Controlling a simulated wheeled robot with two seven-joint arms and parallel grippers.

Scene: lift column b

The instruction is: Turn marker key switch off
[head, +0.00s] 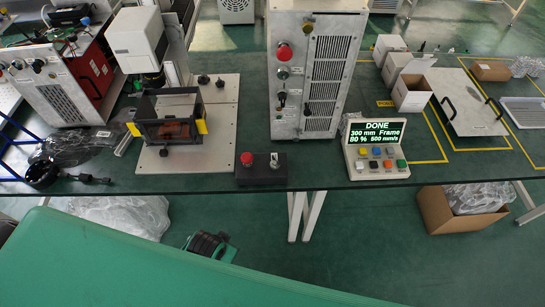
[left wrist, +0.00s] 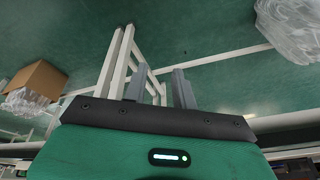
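The tall white cabinet (head: 312,75) stands at the middle of the bench. Its front carries a red button (head: 284,53), small switches and a black knob (head: 281,99). In front of it, a low black box (head: 262,172) has a red button (head: 246,159) and a silver key-like switch (head: 274,160). I cannot tell which one is the marker key switch, nor its setting. My left gripper (left wrist: 158,86) shows two grey fingers, apart and empty, with floor and white bench legs beyond. My right gripper is in neither view.
A display box (head: 376,143) with coloured buttons reads DONE. A marking machine (head: 140,45) with a dark framed enclosure (head: 168,117) stands left. A cardboard box (head: 440,215) sits under the bench at right. The bench front near the black box is clear.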

